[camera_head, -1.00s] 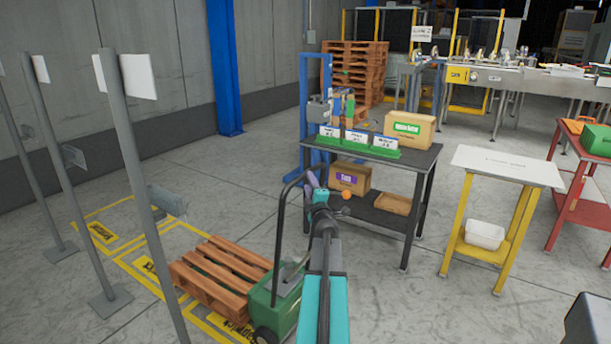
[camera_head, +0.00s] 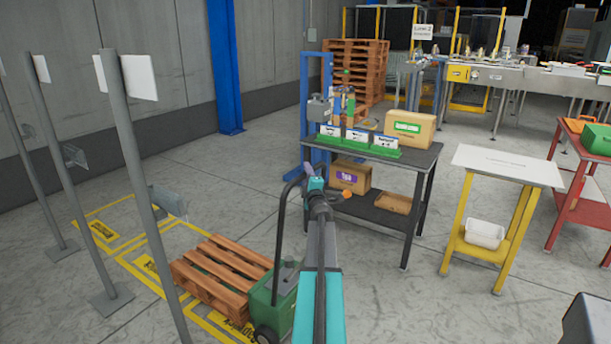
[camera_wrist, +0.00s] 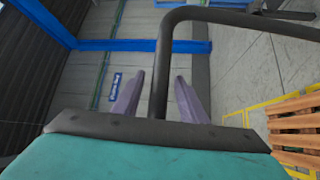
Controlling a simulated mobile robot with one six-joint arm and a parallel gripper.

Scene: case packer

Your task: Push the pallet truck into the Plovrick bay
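The green pallet truck (camera_head: 272,300) stands at the lower middle in the head view, with a wooden pallet (camera_head: 222,275) on its left side. Its black loop handle (camera_head: 277,235) rises to my gripper (camera_head: 309,172). In the wrist view, my gripper (camera_wrist: 158,98) has its two purple fingers apart. The handle bar (camera_wrist: 163,62) runs between them, with gaps on both sides. Yellow-outlined floor bays lie left of the truck: a far one (camera_head: 103,231), a middle one (camera_head: 142,268) and a near one (camera_head: 238,333), partly covered by the pallet. I cannot read their labels.
Grey sign posts (camera_head: 134,160) stand along the left by the bays. A black table (camera_head: 420,160) with boxes is close right of my gripper. A white-topped yellow stand (camera_head: 507,166) is farther right. Open floor (camera_head: 225,190) lies behind the truck.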

